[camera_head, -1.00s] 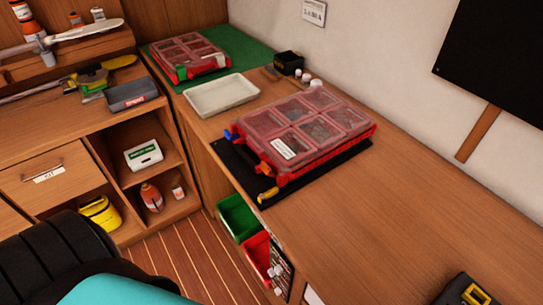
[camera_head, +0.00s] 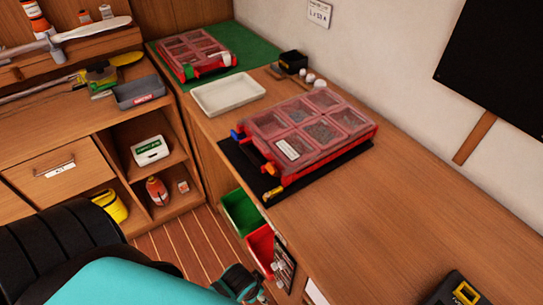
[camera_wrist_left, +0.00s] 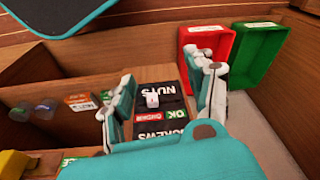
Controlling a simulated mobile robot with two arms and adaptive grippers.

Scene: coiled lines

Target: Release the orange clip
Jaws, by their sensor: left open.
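The orange clip (camera_head: 269,169) is on the near left edge of a red organizer case (camera_head: 315,128) with a clear compartmented lid. A blue clip (camera_head: 237,134) is farther back on that same edge. My left gripper (camera_head: 247,290) is partly in view at the bottom of the head view, low beside the bench and well apart from the clip. In the left wrist view my left gripper (camera_wrist_left: 162,90) has its fingers apart, with dark "NUTS" and "SCREWS" labels visible between and below them. The clip does not show there. My right gripper is not in view.
A black mat (camera_head: 250,178) lies under the case, with a yellow-handled tool (camera_head: 272,193) at its corner. A white tray (camera_head: 228,94) and a second red case (camera_head: 196,53) stand behind. The right bench is mostly clear.

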